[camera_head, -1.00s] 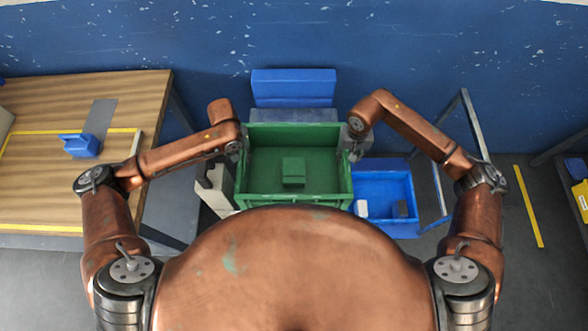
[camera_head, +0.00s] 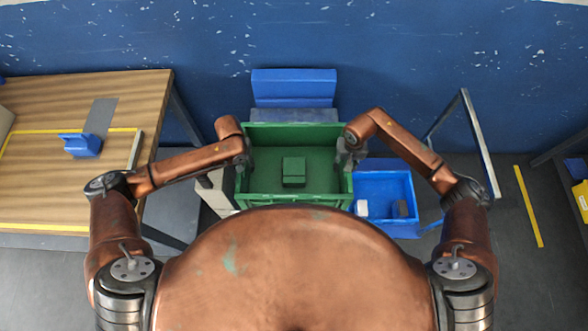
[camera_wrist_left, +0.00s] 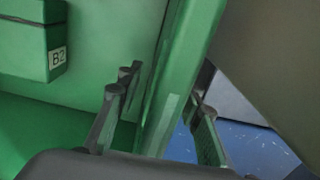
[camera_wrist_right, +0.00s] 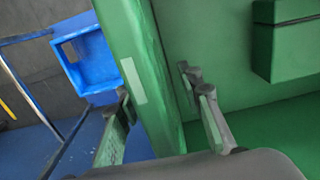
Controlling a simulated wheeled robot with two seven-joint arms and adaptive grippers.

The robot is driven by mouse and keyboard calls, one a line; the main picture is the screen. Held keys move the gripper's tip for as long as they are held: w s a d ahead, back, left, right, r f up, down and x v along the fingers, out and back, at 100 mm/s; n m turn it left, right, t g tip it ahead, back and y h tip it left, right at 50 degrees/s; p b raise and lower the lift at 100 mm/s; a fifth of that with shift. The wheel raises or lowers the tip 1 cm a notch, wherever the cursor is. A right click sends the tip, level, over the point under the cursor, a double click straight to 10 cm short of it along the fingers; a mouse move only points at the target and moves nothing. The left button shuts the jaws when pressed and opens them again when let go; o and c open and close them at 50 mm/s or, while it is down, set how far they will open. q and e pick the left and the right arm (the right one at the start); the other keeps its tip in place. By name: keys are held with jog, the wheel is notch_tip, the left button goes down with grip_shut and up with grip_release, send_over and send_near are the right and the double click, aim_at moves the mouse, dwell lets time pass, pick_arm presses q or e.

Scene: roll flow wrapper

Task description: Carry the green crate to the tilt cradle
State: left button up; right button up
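The green crate (camera_head: 300,199) stands upright in front of my body in the head view, with a small green block (camera_head: 293,172) inside. My left gripper (camera_head: 246,160) is at the crate's left wall; in the left wrist view its open fingers (camera_wrist_left: 160,100) straddle the green wall (camera_wrist_left: 180,70) with gaps. My right gripper (camera_head: 347,157) is at the right wall; in the right wrist view its open fingers (camera_wrist_right: 160,90) straddle that wall (camera_wrist_right: 135,60), with a gap on the inner side. I cannot tell for sure which thing is the tilt cradle. The crate's underside is hidden.
A blue panelled thing (camera_head: 294,85) stands behind the crate. A blue bin (camera_head: 385,185) with small blocks is close on the right, beside a metal frame (camera_head: 481,145). A wooden table (camera_head: 45,195) with a blue holder (camera_head: 80,145) is at left. A pale structure (camera_head: 217,190) stands left of the crate.

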pick_arm(q)
grip_shut()
pick_arm(e)
grip_shut()
dwell(0.4)
